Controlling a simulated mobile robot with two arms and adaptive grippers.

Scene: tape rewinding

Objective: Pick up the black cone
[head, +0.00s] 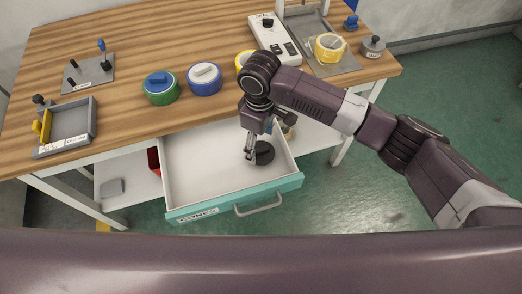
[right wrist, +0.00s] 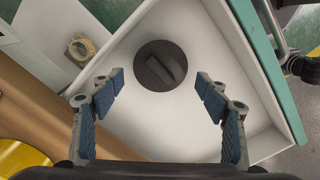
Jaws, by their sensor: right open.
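The black cone (head: 264,153) lies in the open drawer, near the drawer's right end. In the right wrist view it shows from above as a dark disc (right wrist: 160,65) with a raised bar across its middle. My right gripper (head: 250,156) reaches down into the drawer beside the cone in the head view. In the right wrist view its two blue-padded fingers (right wrist: 160,88) are spread apart, with the cone between and just beyond the tips. Nothing is held. My left gripper is not in view.
The white drawer (head: 195,170) has a teal front labelled CONES and stands pulled out under the wooden table (head: 130,60). Green (head: 161,88) and blue (head: 205,79) tape rolls stand on the table above. A grey tray (head: 68,127) sits at left. The drawer's left part is empty.

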